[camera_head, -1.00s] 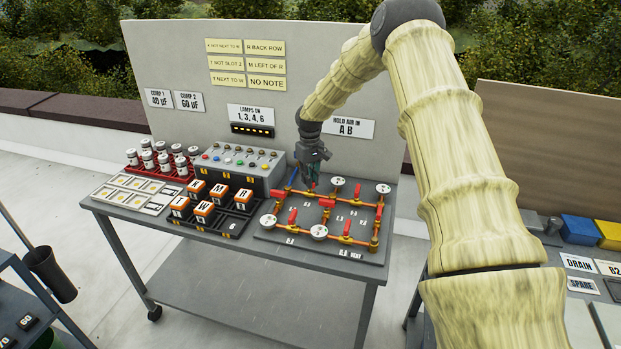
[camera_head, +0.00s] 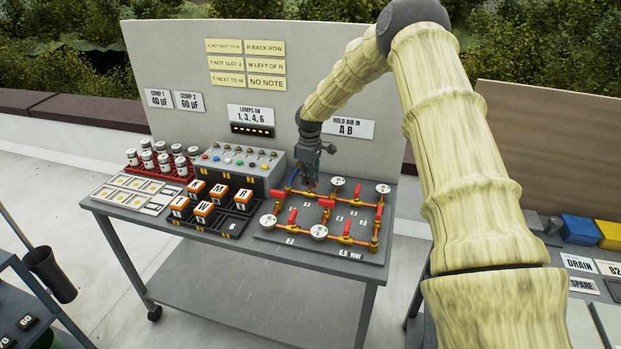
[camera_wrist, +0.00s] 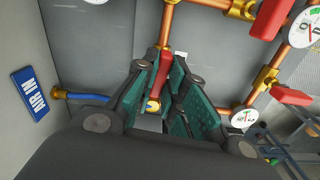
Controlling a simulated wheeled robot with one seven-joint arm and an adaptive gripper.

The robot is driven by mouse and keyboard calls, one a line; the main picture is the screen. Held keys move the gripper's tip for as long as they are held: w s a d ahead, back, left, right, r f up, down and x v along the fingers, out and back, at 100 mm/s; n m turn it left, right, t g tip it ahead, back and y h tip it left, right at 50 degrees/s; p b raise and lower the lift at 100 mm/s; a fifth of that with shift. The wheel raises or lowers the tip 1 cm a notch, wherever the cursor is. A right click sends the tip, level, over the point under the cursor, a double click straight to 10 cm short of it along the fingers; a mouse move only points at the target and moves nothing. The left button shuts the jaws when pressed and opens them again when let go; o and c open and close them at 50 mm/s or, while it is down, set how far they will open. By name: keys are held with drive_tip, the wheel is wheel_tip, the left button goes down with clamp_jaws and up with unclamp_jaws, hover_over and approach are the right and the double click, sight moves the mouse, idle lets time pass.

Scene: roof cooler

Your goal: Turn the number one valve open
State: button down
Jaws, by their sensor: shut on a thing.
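My gripper (camera_head: 309,181) points down at the back left of the pipe board (camera_head: 270,237). In the wrist view its green-padded fingers (camera_wrist: 163,100) are shut around a red valve handle (camera_wrist: 163,72), which lies between them. A blue pipe (camera_wrist: 85,96) runs from the left toward this valve. The valve's number cannot be read, and the fingers hide most of this valve in the head view.
Other red handles (camera_wrist: 291,95) and white gauges (camera_wrist: 244,118) stand close by on the copper pipes. A switch box (camera_head: 232,170) and crate of lettered blocks (camera_head: 240,226) are to the left. A backboard (camera_head: 200,110) stands behind. The cart's lower shelf (camera_head: 250,290) is clear.

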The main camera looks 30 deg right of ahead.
drive_tip(key=shift+s+f, duration=0.15)
drive_tip(key=shift+f, duration=0.1)
drive_tip(key=c, duration=1.5)
unclamp_jaws()
drive_tip(key=shift+w, duration=0.2)
drive_tip(key=shift+r, duration=0.15)
wheel_tip(320, 180, up, 12)
drive_tip(key=shift+d+f, duration=0.1)
drive_tip(key=shift+f, duration=0.05)
